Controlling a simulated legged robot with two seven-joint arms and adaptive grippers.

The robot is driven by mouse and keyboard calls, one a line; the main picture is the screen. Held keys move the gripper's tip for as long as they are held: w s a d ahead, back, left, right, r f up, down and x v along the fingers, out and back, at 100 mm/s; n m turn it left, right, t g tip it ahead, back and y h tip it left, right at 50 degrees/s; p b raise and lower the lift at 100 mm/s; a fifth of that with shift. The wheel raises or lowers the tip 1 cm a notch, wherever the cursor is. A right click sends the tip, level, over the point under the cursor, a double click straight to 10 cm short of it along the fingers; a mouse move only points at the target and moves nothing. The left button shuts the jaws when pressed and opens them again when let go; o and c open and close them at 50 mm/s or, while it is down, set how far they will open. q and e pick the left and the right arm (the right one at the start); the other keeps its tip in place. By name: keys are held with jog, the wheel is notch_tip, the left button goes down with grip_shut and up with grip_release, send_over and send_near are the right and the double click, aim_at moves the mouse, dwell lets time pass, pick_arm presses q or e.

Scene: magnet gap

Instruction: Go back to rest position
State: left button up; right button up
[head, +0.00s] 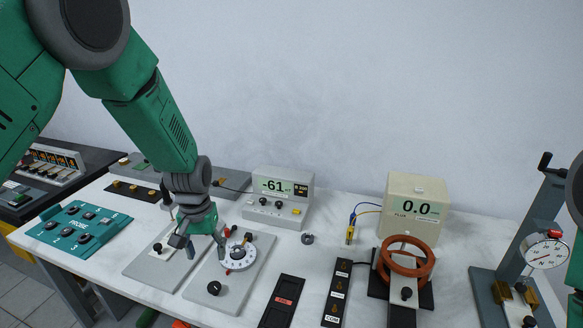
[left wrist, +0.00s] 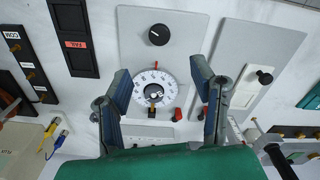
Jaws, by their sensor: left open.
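My left gripper (head: 203,246) hangs from the green arm coming in from the left in the head view. It is open and points down, over the grey panel with the white dial (head: 238,256). In the left wrist view the two blue-grey fingers (left wrist: 160,82) stand apart with the same dial (left wrist: 155,88) between them and nothing held. The dial panel also bears a black knob (left wrist: 158,34). Whether the fingertips touch the panel cannot be told. My right gripper does not show; only a green piece of my arm is at the right edge.
A meter reading -61 (head: 283,193) stands behind the dial. A teal probe box (head: 79,228) lies at the left. Bare white bench (head: 330,222) shows between the meters.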

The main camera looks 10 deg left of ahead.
pick_arm(q)
jog(key=shift+m, duration=0.3)
jog(key=s+f+b, duration=0.1)
jog(key=s+f, duration=0.1)
jog(key=f, duration=0.1)
jog(key=s+f+b, duration=0.1)
jog(key=s+f, duration=0.1)
jog(key=f, duration=0.1)
jog(key=s+f+b, duration=0.1)
jog(key=s+f, duration=0.1)
jog(key=f, duration=0.1)
jog(key=shift+d+f, duration=0.2)
jog(key=s+d+f+m+b, duration=0.1)
jog(key=s+f+b, duration=0.3)
jog(key=s+f, duration=0.4)
jog(key=s+d+f+m+b, duration=0.1)
jog(key=s+f+b, duration=0.3)
jog(key=s, duration=1.2)
notch_tip(320, 180, down, 5)
jog(key=shift+s+d+r+m+t, duration=0.1)
jog(key=shift+s+d+m+t, duration=0.25)
jog(key=shift+d, duration=0.25)
jog(key=shift+w, duration=0.15)
